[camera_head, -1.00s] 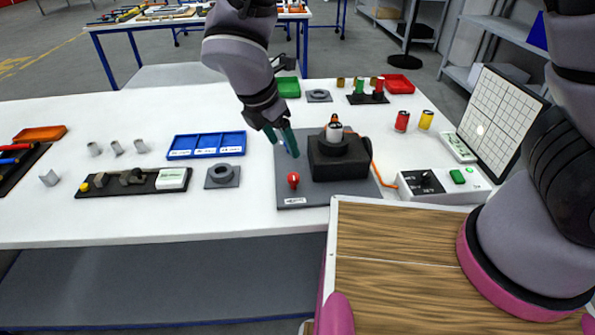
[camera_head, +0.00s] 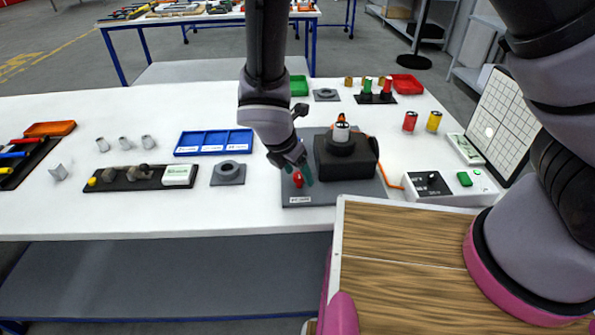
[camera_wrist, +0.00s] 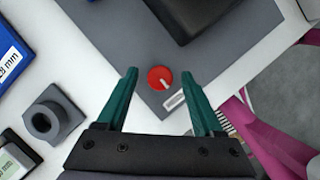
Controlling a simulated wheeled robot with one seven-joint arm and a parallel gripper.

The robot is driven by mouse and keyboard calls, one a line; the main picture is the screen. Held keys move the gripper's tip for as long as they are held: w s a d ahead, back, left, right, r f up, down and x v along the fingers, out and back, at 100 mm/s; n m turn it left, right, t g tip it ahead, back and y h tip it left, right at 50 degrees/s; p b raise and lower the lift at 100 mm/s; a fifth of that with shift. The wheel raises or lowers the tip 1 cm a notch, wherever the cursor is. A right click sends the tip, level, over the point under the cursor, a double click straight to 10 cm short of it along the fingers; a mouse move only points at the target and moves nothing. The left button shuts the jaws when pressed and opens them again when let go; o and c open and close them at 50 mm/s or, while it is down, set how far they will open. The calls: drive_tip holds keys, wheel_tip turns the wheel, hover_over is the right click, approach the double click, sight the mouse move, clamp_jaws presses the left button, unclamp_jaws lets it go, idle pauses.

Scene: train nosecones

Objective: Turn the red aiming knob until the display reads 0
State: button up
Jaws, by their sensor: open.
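The red aiming knob (camera_head: 298,179) stands on the front left of a grey base plate (camera_head: 330,193). In the wrist view the round red knob (camera_wrist: 160,78) has a white pointer line slanting down to the right. My gripper (camera_head: 302,178) is just over the knob in the head view. In the wrist view my gripper (camera_wrist: 162,80) is open, its green fingers on either side of the knob and apart from it. A display (camera_head: 467,149) in a white case sits at the foot of the gridded board; its reading is too small to tell.
A black block with a lamp (camera_head: 341,131) stands on the plate right of the knob. An orange cable runs to a white control box (camera_head: 450,187) with a green button. A grey ring holder (camera_head: 228,172) and blue tray (camera_head: 214,141) lie to the left.

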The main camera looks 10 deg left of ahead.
clamp_jaws()
drive_tip(key=shift+m, duration=0.3)
drive_tip(key=m+g+h, duration=0.1)
drive_tip(key=m, duration=0.2)
drive_tip(key=shift+w+a+m, duration=0.1)
drive_tip(key=shift+w+m, duration=0.05)
drive_tip(key=shift+m, duration=0.15)
drive_tip(key=m, duration=0.2)
drive_tip(key=m+g+h, duration=0.1)
drive_tip(key=m, duration=0.1)
drive_tip(key=shift+w+m+g, duration=0.1)
drive_tip(key=shift+m+g, duration=0.2)
drive_tip(key=m+g, duration=0.1)
drive_tip(key=m, duration=0.3)
drive_tip(key=shift+w+m+g, duration=0.1)
drive_tip(key=shift+m+g, duration=0.2)
drive_tip(key=shift+g, duration=0.1)
drive_tip(key=shift+w+m+g, duration=0.1)
drive_tip(key=shift+m+g, duration=0.7)
drive_tip(key=shift+m, duration=1.4)
